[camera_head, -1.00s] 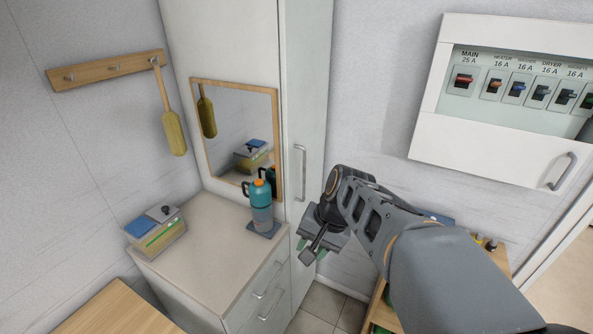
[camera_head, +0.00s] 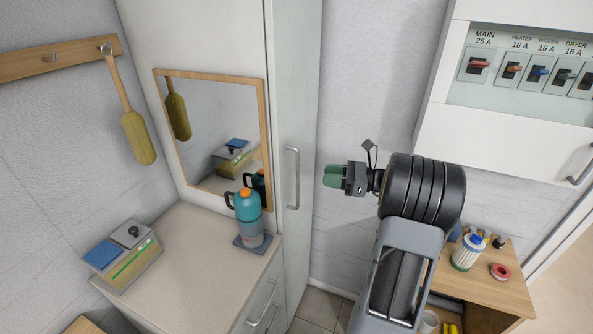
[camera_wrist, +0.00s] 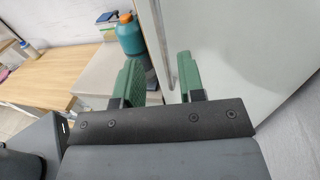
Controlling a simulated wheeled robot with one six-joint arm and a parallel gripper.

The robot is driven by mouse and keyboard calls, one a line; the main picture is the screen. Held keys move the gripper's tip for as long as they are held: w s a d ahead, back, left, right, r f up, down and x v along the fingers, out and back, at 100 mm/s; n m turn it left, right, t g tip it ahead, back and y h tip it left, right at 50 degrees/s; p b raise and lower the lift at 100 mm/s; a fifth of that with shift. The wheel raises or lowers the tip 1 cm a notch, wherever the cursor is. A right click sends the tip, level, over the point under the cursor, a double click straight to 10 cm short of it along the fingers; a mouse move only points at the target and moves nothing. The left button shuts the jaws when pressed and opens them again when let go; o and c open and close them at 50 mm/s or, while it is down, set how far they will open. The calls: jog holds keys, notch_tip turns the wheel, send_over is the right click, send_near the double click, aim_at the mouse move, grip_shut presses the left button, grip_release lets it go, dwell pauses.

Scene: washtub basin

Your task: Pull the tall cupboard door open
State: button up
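The tall white cupboard door (camera_head: 297,60) stands closed at the centre of the head view, with a vertical metal bar handle (camera_head: 292,178) at mid-height. My gripper (camera_head: 334,176) is a short gap to the right of the handle, at about its height, with its green fingers pointing left toward it. In the wrist view, the gripper (camera_wrist: 160,78) has its two green fingers apart with nothing between them. A pale cupboard surface (camera_wrist: 235,45) fills the right of that view.
A teal bottle (camera_head: 247,207) stands on the counter (camera_head: 190,250) left of the cupboard, near its edge; it also shows in the wrist view (camera_wrist: 130,35). A wooden shelf unit (camera_head: 490,285) stands at right, below the breaker box (camera_head: 520,120).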

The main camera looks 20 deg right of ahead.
jog(key=p+x, duration=0.1)
jog(key=x, duration=0.8)
jog(key=shift+w+a, duration=0.15)
jog(key=shift+a, duration=0.1)
grip_shut()
